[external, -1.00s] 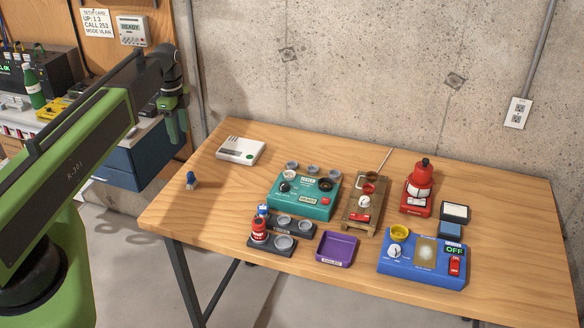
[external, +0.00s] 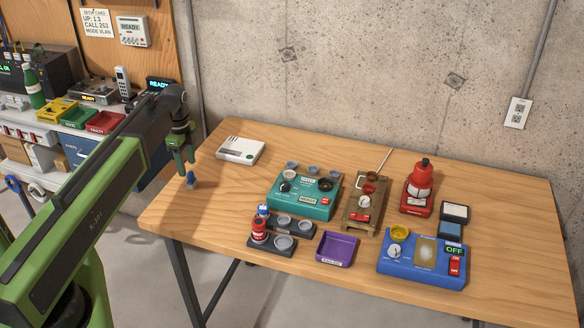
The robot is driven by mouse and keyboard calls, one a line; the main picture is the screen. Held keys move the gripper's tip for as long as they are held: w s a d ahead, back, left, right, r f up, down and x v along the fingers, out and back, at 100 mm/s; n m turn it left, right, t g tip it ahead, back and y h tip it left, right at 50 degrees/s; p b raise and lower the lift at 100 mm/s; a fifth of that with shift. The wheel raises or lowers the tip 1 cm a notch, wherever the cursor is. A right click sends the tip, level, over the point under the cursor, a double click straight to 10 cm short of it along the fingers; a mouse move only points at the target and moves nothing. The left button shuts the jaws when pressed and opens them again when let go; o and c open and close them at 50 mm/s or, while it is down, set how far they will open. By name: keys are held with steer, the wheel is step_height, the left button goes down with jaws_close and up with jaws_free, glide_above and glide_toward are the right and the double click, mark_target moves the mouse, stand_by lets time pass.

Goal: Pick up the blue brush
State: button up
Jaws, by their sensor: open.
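To the right stand a white box (external: 240,150), a teal device (external: 303,197), a dark tray with a red bottle (external: 259,231), a purple tray (external: 337,249) and a blue device (external: 422,262). A concrete wall (external: 380,80) rises behind.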

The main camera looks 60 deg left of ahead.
mark_target(190, 173)
steer(key=f+b, duration=0.4)
steer(key=f, duration=0.1)
steer(key=shift+w+a+f+b, duration=0.15)
steer(key=shift+w+a+b, duration=0.1)
steer(key=shift+w+b, duration=0.1)
steer(key=shift+r, duration=0.2)
jaws_close()
